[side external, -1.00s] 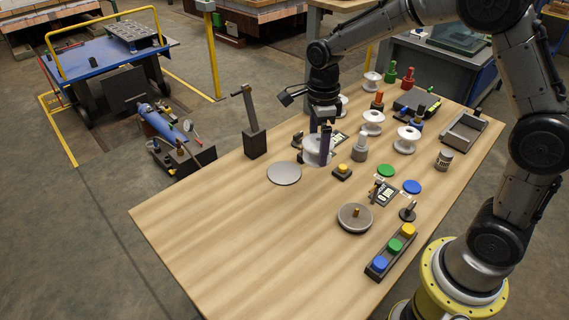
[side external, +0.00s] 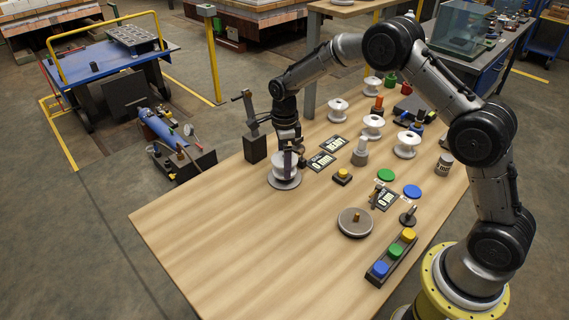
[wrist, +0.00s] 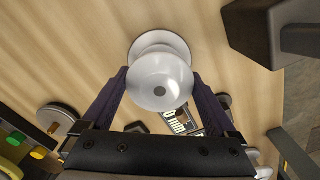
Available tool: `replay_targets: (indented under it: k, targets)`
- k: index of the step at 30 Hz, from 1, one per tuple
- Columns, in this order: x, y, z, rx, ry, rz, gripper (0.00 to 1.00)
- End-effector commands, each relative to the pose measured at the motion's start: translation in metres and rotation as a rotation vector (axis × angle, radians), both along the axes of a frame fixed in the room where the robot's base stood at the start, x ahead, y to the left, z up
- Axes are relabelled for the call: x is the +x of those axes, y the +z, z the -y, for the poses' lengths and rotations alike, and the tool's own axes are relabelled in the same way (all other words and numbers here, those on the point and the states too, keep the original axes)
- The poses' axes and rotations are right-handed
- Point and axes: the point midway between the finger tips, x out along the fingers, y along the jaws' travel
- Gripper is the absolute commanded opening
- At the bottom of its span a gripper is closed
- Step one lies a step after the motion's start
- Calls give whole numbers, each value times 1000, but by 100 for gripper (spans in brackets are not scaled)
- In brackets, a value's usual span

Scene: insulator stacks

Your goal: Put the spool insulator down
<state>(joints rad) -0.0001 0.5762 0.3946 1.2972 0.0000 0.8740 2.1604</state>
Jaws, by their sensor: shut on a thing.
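My gripper (side external: 287,164) is shut on a white spool insulator (side external: 284,170), with one dark finger showing in front of it. In the wrist view the spool (wrist: 160,82) sits between the two dark fingers. Its upper flange hides much of what lies under it.
A dark upright stand (side external: 254,140) is close to the left of my gripper. Label displays (side external: 321,161) and a yellow button box (side external: 342,176) lie to the right. More white spools (side external: 406,145) stand farther right. The front left of the table is clear.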

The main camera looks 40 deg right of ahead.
Motion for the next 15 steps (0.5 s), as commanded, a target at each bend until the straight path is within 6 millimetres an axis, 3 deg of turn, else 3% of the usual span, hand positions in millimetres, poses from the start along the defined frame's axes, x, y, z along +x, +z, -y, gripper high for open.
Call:
replay_targets:
  k: [3,15]
  targets:
    - [0,-13,0,0,0,2,6]
    - [1,-17,0,1,0,3,6]
